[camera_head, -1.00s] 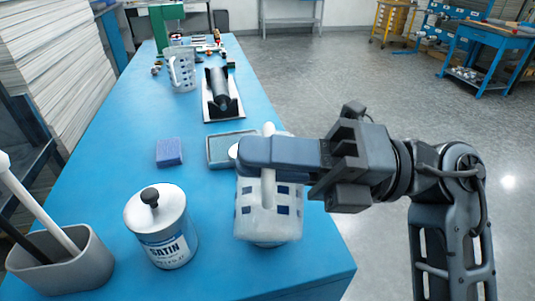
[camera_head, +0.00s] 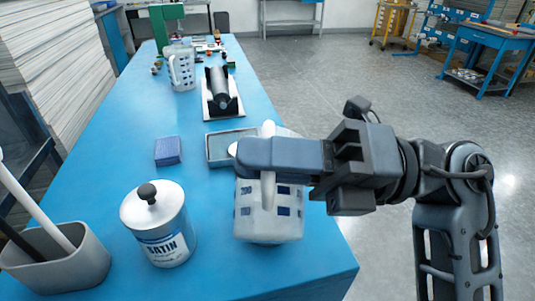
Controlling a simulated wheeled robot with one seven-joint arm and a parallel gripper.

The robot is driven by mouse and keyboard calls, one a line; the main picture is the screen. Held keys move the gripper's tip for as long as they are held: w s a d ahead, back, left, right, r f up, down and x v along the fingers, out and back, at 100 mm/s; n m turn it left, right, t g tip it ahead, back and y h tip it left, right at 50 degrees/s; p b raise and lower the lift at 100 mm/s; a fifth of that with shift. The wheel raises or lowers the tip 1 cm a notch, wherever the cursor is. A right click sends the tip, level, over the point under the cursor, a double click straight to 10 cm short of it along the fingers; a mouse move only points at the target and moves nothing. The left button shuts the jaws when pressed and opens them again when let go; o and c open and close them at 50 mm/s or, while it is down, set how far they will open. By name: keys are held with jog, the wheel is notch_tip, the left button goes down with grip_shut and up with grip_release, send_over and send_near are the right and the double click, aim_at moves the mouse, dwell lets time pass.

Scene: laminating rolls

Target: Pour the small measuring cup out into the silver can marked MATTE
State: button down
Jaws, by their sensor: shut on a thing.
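My gripper (camera_head: 268,160) is shut on the handle of a translucent measuring cup (camera_head: 262,225) with dark blue square marks. The cup hangs over the near right part of the blue bench, and its top is partly hidden by my gripper. Another similar measuring cup (camera_head: 182,72) stands far back on the bench. A silver can (camera_head: 163,240) with a black-knobbed lid stands left of the held cup; its label reads SATIN. I see no can marked MATTE; the area behind and below the held cup is hidden.
A grey bin (camera_head: 75,265) with sticks stands at the near left. A blue block (camera_head: 168,151), a grey tray (camera_head: 217,150) and a black roller on a stand (camera_head: 219,92) lie farther back. Bare blue bench top (camera_head: 110,165) shows at left. The bench edge runs along the right.

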jog(key=shift+s+f+n+g+b, duration=0.15)
jog(key=shift+s+f+n+b, duration=0.3)
jog(key=shift+n+b, duration=0.75)
jog(key=shift+s+f+n+g+b, duration=0.2)
jog(key=shift+s+n+b, duration=0.45)
jog(key=shift+b, duration=0.95)
jog(key=shift+s+r+n+g+h+b, duration=0.15)
jog(key=shift+s+n+h+b, duration=0.1)
jog(key=shift+n+b, duration=0.6)
jog(key=shift+s+n+g+h+b, duration=0.1)
jog(key=shift+s+n+h+b, duration=0.15)
jog(key=shift+n+b, duration=0.55)
jog(key=shift+f+n+h+b, duration=0.2)
jog(key=shift+n+b, duration=0.55)
jog(key=shift+b, duration=0.65)
jog(key=shift+f+n+h+b, duration=0.1)
jog(key=shift+f+n+b, duration=0.1)
jog(key=shift+n+b, duration=0.85)
jog(key=shift+r+m, duration=0.1)
jog(key=shift+m, duration=0.2)
notch_tip(320, 180, up, 6)
jog(key=p, duration=0.3)
jog(key=shift+d, duration=0.1)
